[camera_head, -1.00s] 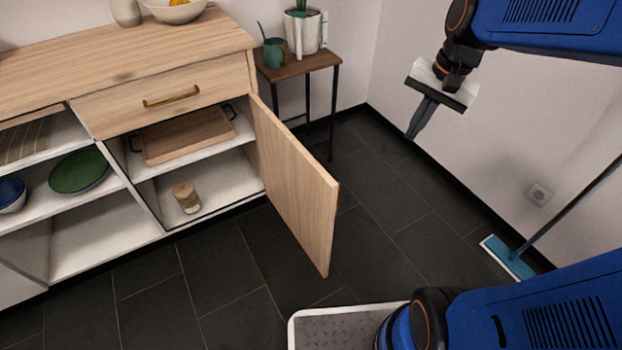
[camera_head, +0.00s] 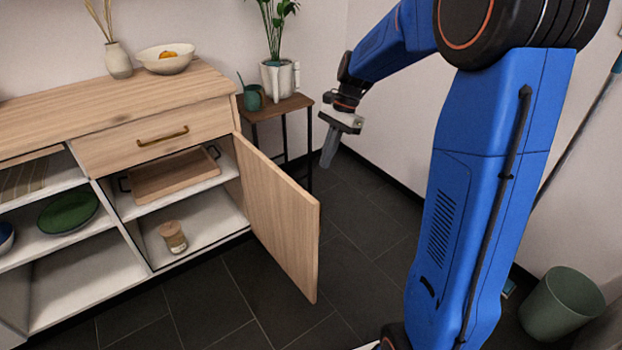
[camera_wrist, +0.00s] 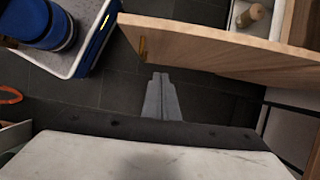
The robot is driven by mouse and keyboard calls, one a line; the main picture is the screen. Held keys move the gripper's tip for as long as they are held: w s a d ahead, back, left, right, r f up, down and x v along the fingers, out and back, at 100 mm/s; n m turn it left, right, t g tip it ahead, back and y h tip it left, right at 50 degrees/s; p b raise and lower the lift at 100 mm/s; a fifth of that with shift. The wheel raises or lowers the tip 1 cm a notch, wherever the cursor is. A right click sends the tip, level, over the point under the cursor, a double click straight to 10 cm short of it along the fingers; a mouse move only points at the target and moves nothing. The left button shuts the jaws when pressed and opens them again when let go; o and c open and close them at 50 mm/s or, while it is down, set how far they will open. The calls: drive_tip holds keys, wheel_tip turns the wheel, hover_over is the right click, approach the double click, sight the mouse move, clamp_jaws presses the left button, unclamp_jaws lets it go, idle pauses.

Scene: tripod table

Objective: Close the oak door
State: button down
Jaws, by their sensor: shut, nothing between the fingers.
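The oak door (camera_head: 280,215) of the sideboard stands wide open, swung out from its hinge side on the right of the compartment. My gripper (camera_head: 328,158) is shut and empty, pointing down beyond the door's outer side. In the wrist view my gripper's fingertips (camera_wrist: 160,78) are together over the floor, apart from the door in the picture.
The open compartment holds a wooden tray (camera_head: 175,175) and a jar (camera_head: 173,237). A small side table (camera_head: 276,108) with a potted plant (camera_head: 279,77) and a green cup (camera_head: 252,98) stands behind my gripper. A green bin (camera_head: 562,305) stands at right. Dark floor around the door is clear.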

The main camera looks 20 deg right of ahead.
drive_tip(key=s+a+f, duration=0.2)
drive_tip(key=a+f, duration=0.5)
drive_tip(key=f, duration=0.1)
drive_tip(key=shift+s+f, duration=0.35)
